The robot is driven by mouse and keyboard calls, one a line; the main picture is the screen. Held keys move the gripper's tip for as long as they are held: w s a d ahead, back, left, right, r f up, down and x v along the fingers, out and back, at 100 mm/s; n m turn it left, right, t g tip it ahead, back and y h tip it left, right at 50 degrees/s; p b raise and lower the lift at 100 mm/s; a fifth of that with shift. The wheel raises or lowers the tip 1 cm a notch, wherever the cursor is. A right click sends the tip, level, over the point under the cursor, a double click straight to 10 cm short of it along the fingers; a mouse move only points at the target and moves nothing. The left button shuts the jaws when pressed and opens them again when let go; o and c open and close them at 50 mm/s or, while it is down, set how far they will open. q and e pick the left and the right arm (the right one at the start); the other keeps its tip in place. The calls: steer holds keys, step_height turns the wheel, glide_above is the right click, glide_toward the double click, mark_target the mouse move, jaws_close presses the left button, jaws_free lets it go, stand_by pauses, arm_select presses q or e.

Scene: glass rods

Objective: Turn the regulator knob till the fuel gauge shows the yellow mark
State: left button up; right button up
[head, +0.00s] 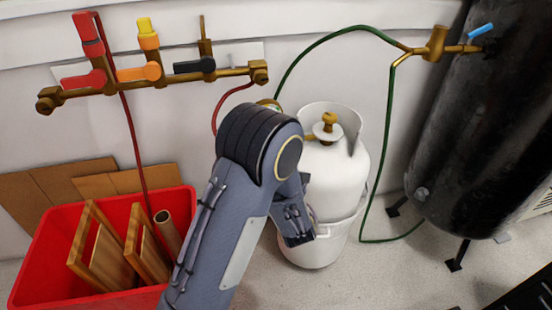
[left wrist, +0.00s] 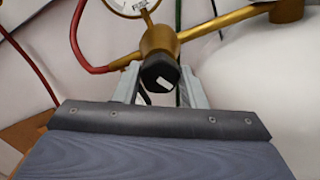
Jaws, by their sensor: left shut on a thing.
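The black regulator knob (left wrist: 158,74) with a white mark on its face shows in the left wrist view, on a brass regulator body (left wrist: 158,40). My left gripper (left wrist: 160,82) is shut on the knob, one finger on each side. The round fuel gauge (left wrist: 126,5) is cut off by the top edge of that view; neither its reading nor a yellow mark can be made out. In the head view my left arm hides the knob and my left gripper. My right gripper is not in view.
A white gas tank (head: 338,180) stands behind my left arm. A brass manifold with coloured valves (head: 150,84) is on the wall. A red crate (head: 60,235) with wooden pieces is at left, and a black tank (head: 465,130) at right. Red and green hoses (head: 388,130) run between them.

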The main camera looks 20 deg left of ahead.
arm_select(q)
steer(key=shift+m+p, duration=2.5)
steer(key=shift+m, duration=0.1)
steer(key=shift+f, duration=0.1)
steer(key=o, duration=1)
steer(key=shift+s+d, duration=0.1)
steer(key=v, duration=0.7)
steer(key=shift+s+d+p, duration=0.15)
steer(key=shift+s+p, duration=0.1)
steer(key=shift+p, duration=0.15)
